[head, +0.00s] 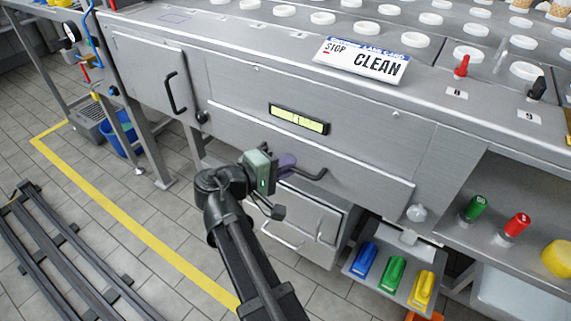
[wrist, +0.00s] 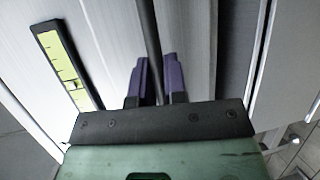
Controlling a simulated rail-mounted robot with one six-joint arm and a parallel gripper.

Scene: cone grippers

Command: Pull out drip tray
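The wide steel drawer front (head: 350,180) under the counter carries a dark bar handle (head: 313,176); no label marks it as the drip tray. It looks flush with the machine. My gripper (head: 287,165), green with purple fingers, is at the handle's left part. In the wrist view, the dark handle (wrist: 150,35) runs between the purple fingertips (wrist: 156,75) of my gripper. The fingers are close together on either side of the bar and appear shut on it. The grip's contact is partly hidden by the gripper body.
Below is a steel box (head: 305,220) with bar handles. To its right a shelf holds blue, green and yellow handled tools (head: 393,272). A yellow-green display strip (head: 299,119) is above. A yellow floor line (head: 130,215) and open tiled floor lie left; dark rails (head: 60,250) lie beyond.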

